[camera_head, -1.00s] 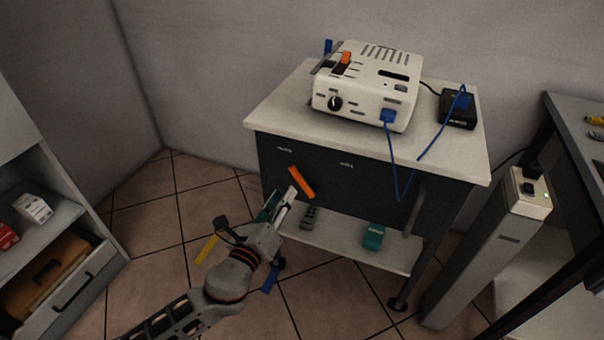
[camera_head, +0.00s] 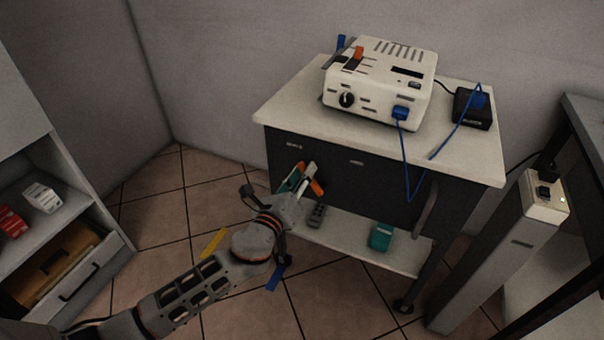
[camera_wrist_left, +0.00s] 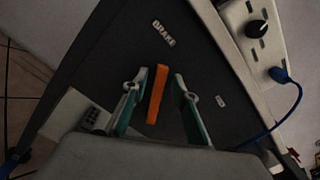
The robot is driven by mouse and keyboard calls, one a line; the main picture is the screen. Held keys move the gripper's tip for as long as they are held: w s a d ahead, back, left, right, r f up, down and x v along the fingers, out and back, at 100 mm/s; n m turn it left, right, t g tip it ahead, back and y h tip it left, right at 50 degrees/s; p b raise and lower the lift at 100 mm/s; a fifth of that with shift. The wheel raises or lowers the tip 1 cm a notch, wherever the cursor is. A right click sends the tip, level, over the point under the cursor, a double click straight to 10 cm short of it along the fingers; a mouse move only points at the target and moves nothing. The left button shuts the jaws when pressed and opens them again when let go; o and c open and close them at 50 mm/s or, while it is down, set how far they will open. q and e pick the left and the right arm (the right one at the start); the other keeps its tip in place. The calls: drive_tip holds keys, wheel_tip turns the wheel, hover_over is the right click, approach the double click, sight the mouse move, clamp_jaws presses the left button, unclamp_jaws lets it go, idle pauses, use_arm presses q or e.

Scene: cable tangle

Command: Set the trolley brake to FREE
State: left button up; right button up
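The trolley (camera_head: 275,105) has a white top and a dark front panel. The orange brake lever (camera_head: 317,187) is on that panel, partly hidden by my left gripper in the head view. In the left wrist view the lever (camera_wrist_left: 157,95) stands slightly tilted between the two fingers, below the word BRAKE (camera_wrist_left: 163,33). My left gripper (camera_head: 303,176) is at the panel. In the wrist view its fingers (camera_wrist_left: 160,76) are open, one on each side of the lever, with visible gaps. A second small label (camera_wrist_left: 220,101) is too blurred to read. My right gripper is not in view.
A white device (camera_head: 380,85) with a blue plug and hanging blue cable (camera_head: 407,170) sits on the trolley beside a black box (camera_head: 473,109). The lower shelf (camera_head: 350,245) holds a teal item (camera_head: 381,236). A grey post (camera_head: 500,250) stands at right, shelving (camera_head: 60,215) at left.

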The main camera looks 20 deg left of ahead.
use_arm(q)
clamp_jaws()
